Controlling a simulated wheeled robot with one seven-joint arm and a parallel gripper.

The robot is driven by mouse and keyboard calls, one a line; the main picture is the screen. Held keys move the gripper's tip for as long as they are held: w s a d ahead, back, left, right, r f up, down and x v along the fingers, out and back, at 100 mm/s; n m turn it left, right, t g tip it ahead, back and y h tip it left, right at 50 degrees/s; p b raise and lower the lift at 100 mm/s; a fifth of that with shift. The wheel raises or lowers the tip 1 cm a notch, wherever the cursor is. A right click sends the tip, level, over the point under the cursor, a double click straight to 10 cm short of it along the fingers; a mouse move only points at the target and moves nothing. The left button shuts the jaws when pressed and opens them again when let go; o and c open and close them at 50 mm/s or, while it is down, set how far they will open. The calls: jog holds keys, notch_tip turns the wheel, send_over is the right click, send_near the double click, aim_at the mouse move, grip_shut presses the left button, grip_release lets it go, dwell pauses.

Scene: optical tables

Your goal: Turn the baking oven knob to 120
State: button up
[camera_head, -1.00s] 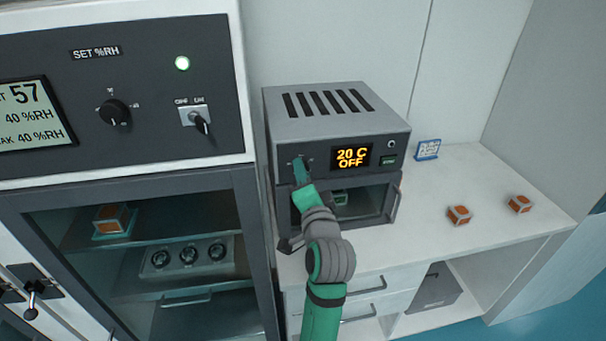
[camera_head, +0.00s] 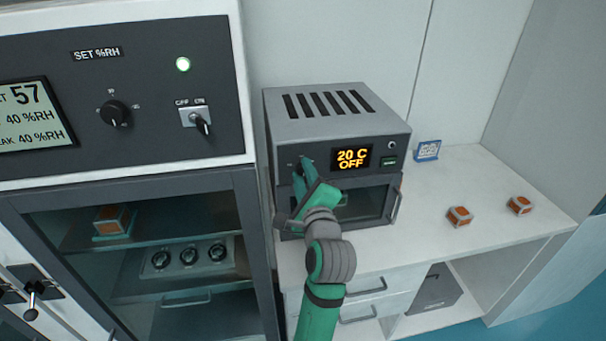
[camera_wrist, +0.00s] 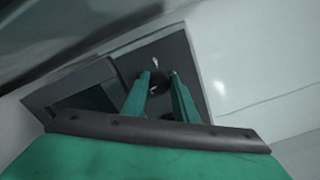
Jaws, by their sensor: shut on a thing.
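The baking oven (camera_head: 318,120) is a small grey box on the white counter, with slots on top and a glass door. Its display (camera_head: 352,158) reads "20 C" and "OFF" in orange. My gripper (camera_head: 303,165) is at the left of the oven's front panel, with its green fingers on the knob, which they mostly hide in the head view. In the wrist view my gripper (camera_wrist: 161,84) has its two fingers on either side of the dark knob (camera_wrist: 158,77), shut on it. The wrist view is tilted.
A large cabinet with a humidity panel (camera_head: 160,110) stands close on the left. Two orange-and-white blocks (camera_head: 460,216) (camera_head: 520,205) and a small blue-framed card (camera_head: 427,150) sit on the counter (camera_head: 430,240) right of the oven. The counter's right side is mostly clear.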

jog(key=shift+d+m, duration=0.15)
jog(key=shift+m, duration=1.5)
jog(key=shift+d+m, duration=0.1)
jog(key=shift+m, duration=1.55)
jog(key=o, duration=1.1)
jog(key=shift+d, duration=0.1)
jog(key=shift+c, duration=0.2)
jog(key=shift+s, duration=0.1)
jog(key=v, duration=1)
jog(key=shift+s, duration=0.2)
jog(key=shift+s, duration=0.1)
